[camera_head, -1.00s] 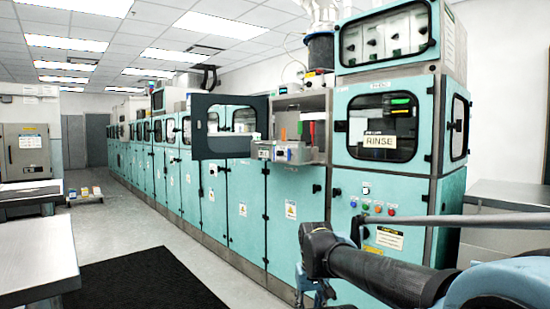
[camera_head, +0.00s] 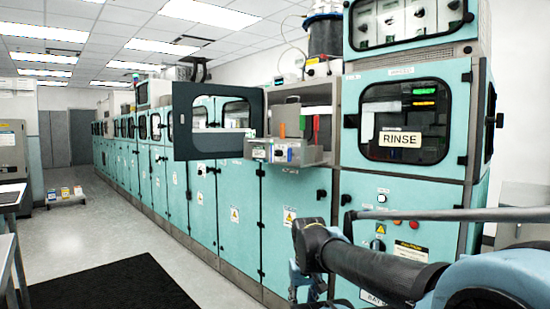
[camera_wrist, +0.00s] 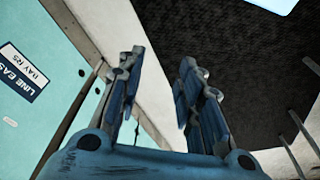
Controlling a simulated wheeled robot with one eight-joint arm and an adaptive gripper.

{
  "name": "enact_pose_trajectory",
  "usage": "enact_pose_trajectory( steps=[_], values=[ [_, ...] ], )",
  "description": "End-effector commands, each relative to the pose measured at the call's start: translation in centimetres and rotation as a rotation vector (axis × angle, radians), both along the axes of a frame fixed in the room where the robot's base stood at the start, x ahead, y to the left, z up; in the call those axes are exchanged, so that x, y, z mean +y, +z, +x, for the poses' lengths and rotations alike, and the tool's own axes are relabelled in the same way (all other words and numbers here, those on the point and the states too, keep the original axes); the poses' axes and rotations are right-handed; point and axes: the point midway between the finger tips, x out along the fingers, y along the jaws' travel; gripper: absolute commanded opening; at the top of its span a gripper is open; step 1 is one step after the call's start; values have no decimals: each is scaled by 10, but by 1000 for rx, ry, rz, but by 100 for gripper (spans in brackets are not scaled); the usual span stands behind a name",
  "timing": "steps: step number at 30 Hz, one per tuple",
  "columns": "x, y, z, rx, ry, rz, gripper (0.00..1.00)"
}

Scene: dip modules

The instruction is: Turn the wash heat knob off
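No label reading wash heat is legible, so I cannot tell which control is the wash heat knob. A grey control box (camera_head: 287,152) with small knobs, one of them blue, sits in the open bay left of the RINSE cabinet. Another control panel (camera_head: 360,205) with buttons lies below the RINSE window, partly hidden by my arm. My gripper (camera_wrist: 160,75) has its two blue fingers spread apart with nothing between them. In the head view it hangs low in front of the teal cabinets, below both sets of controls.
A dark-framed door (camera_head: 185,147) stands swung open left of the bay. Teal cabinets (camera_head: 240,200) run back along the wall. A black mat (camera_head: 115,285) lies on the clear floor. A grey bench (camera_head: 8,240) is at left. A grey rail (camera_head: 470,214) crosses at right.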

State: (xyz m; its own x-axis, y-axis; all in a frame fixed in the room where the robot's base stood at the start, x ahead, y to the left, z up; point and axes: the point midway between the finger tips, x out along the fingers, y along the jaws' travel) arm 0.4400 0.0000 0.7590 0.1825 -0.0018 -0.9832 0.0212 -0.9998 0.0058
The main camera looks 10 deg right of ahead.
Motion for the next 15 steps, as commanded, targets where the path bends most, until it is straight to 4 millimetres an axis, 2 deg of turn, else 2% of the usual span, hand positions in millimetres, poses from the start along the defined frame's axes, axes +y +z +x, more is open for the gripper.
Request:
enact_pose_trajectory(
  steps=[3, 5, 6, 8, 11, 15],
  values=[
    [0, 0, 0, 0, 0, 0, 33],
    [0, 0, 0, 0, 0, -1, 47],
    [-1, 5, -6, -9, -1, -4, 48],
    [-3, 9, -5, -10, -5, -14, 48],
    [-10, 22, 6, -8, -21, -56, 48],
    [-27, 53, 35, -15, -63, -157, 48]
  ],
)
